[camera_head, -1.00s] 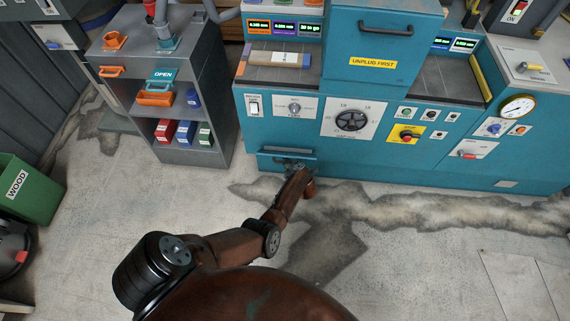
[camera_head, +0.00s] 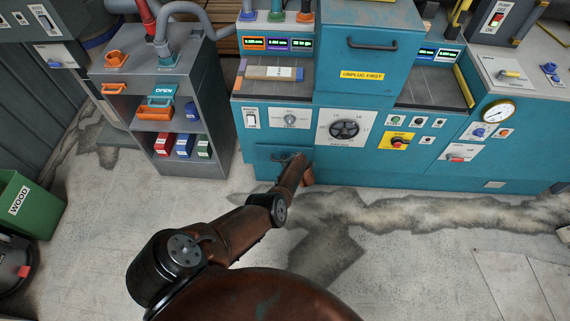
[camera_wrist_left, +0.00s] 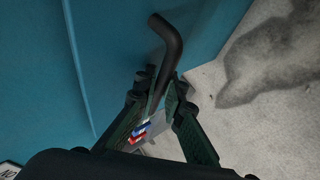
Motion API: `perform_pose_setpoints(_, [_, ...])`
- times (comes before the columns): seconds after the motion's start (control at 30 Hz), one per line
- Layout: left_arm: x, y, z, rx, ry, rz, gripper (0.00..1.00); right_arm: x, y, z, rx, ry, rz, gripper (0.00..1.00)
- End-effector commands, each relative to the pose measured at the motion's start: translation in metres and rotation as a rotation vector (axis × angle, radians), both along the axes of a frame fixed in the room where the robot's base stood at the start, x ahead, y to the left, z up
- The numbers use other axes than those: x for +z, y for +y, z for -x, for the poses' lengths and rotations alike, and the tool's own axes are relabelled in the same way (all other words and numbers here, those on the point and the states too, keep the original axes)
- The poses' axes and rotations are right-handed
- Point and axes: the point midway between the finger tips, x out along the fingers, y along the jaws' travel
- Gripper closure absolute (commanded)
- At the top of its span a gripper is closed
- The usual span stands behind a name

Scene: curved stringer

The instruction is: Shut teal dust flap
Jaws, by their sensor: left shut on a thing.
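The teal dust flap (camera_head: 264,164) is low on the front of the teal machine, below the white switch panels. It looks flush or nearly flush with the front; my arm covers part of it. It also shows as a teal face in the left wrist view (camera_wrist_left: 112,45). A black bent bar handle (camera_wrist_left: 168,45) stands out from it. My left gripper (camera_wrist_left: 160,85) is shut on this handle. In the head view the left gripper (camera_head: 290,160) is at the flap and partly hidden. My right gripper is not in view.
A grey shelf cart (camera_head: 222,115) with orange trays and coloured boxes stands left of the machine. A green WOOD bin (camera_head: 28,205) is at far left. The machine's front has dials, switches and a yellow-backed red button (camera_head: 398,142). The stained concrete floor in front is open.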

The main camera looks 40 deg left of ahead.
Motion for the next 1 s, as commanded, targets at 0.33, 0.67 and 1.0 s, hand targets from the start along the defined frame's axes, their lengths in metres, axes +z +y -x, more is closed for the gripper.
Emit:
perform_pose_setpoints(0.33, [0.0037,0.0031,-0.0042,0.000,-0.005,-0.002,1.00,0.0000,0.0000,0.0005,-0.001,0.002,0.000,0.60])
perform_pose_setpoints(0.67, [0.0043,0.0036,-0.0044,0.000,-0.005,-0.002,0.89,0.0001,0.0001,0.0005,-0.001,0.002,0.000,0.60])
perform_pose_setpoints(1.0, [0.0027,0.0028,-0.0031,0.001,-0.003,-0.001,0.83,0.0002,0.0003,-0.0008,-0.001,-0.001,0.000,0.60])
